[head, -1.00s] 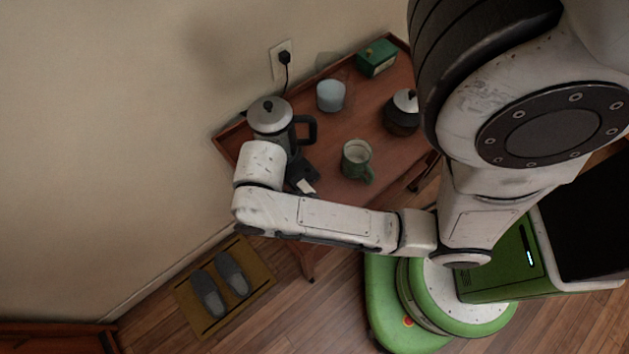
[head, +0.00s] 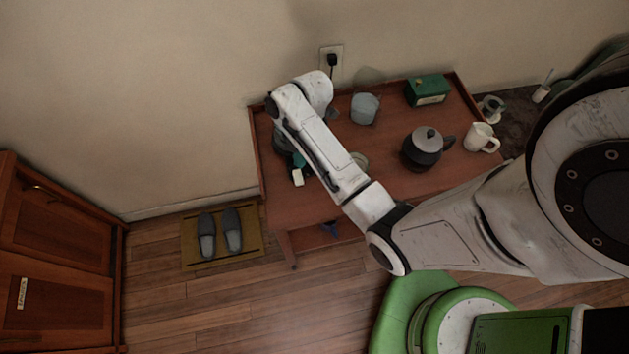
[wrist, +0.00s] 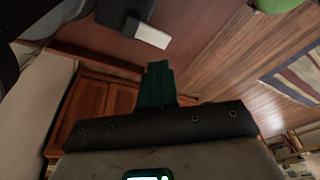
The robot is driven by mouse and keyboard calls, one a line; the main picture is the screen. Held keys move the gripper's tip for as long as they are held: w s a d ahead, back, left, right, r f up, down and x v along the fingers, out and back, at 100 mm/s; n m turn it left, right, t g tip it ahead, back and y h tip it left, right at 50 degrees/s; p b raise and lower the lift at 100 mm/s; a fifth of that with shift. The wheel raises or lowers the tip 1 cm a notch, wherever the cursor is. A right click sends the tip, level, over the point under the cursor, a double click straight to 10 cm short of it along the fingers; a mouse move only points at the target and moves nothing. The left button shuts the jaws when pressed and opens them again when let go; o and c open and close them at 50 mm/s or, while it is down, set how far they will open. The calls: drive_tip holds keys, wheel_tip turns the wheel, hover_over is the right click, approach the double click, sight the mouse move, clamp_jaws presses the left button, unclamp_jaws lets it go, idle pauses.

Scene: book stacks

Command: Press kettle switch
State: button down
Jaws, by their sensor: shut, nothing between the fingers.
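The kettle is almost wholly hidden behind my arm in the head view. My gripper's dark green fingers are shut and empty, and point toward the tab. A gap shows between them in the picture; I cannot tell the depth.
The reddish wooden table (head: 385,140) also holds a light-blue cup (head: 364,108), a green box (head: 427,90), a dark teapot (head: 422,150) and a white mug (head: 480,138). Slippers (head: 220,232) lie on a floor mat.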

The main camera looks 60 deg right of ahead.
sight(300, 180)
drive_tip(key=shift+s+d+r+n, duration=0.1)
drive_tip(key=shift+s+d+n, duration=0.2)
drive_tip(key=shift+d+n, duration=0.1)
drive_tip(key=b+x, duration=0.4)
drive_tip(key=x, duration=0.3)
drive_tip(key=shift+b, duration=0.35)
